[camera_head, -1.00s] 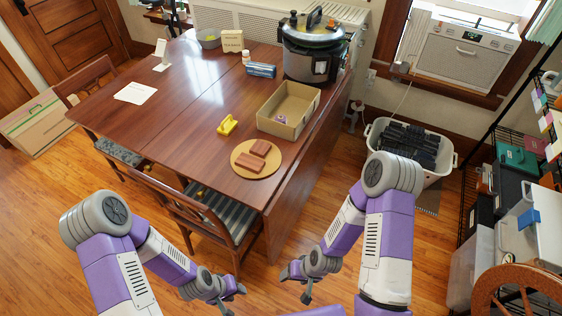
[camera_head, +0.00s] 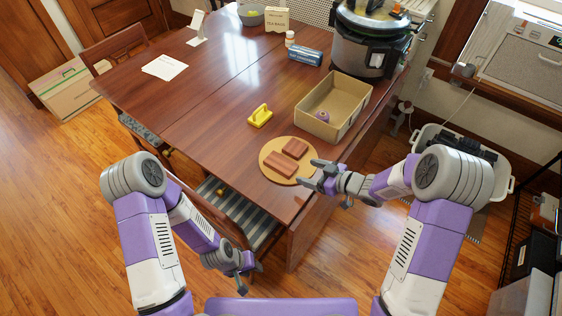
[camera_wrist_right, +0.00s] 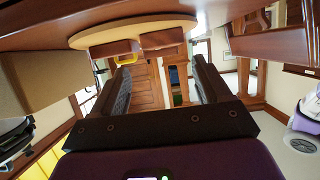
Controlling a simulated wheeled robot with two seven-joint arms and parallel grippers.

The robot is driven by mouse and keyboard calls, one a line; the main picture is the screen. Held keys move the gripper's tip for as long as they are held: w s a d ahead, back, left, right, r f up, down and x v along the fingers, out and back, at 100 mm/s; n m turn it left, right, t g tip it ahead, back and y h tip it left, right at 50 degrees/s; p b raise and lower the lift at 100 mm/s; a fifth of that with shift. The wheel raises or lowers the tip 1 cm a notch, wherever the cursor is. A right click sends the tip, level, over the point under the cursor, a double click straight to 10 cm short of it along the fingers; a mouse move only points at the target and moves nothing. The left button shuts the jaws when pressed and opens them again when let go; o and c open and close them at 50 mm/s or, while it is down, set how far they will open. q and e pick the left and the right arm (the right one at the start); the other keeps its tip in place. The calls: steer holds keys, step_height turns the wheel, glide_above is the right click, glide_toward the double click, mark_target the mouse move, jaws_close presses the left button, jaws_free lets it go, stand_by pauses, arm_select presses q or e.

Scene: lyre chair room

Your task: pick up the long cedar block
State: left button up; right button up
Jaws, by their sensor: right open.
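The long cedar block (camera_head: 280,164) lies on a round tan board (camera_head: 266,152) near the table's front right corner. A shorter reddish block (camera_head: 295,148) lies just behind it, to the right. My right gripper (camera_head: 307,172) is open and empty, at the board's right edge, with its fingers toward the long block but apart from it. In the right wrist view, the open fingers (camera_wrist_right: 163,88) show below the board (camera_wrist_right: 130,30) and two block ends; I cannot tell which block is which there. My left gripper (camera_head: 250,279) is open and empty, low before the chair.
An open cardboard box (camera_head: 350,105) holding a small purple item stands behind the board. A yellow-handled object (camera_head: 260,116) lies to its left. A large cooker (camera_head: 370,40) stands farther back. A chair (camera_head: 240,215) is at the table's front. The table's middle is clear.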

mark_target(291, 169)
steer(key=x, duration=0.2)
steer(key=b+x, duration=0.2)
steer(key=x, duration=0.1)
steer(key=shift+s+a+f, duration=0.15)
steer(key=shift+a+f, duration=0.2)
steer(key=shift+f, duration=0.1)
steer(key=shift+w+a+f, duration=0.1)
steer(key=shift+w+a, duration=0.15)
steer(key=shift+a, duration=0.05)
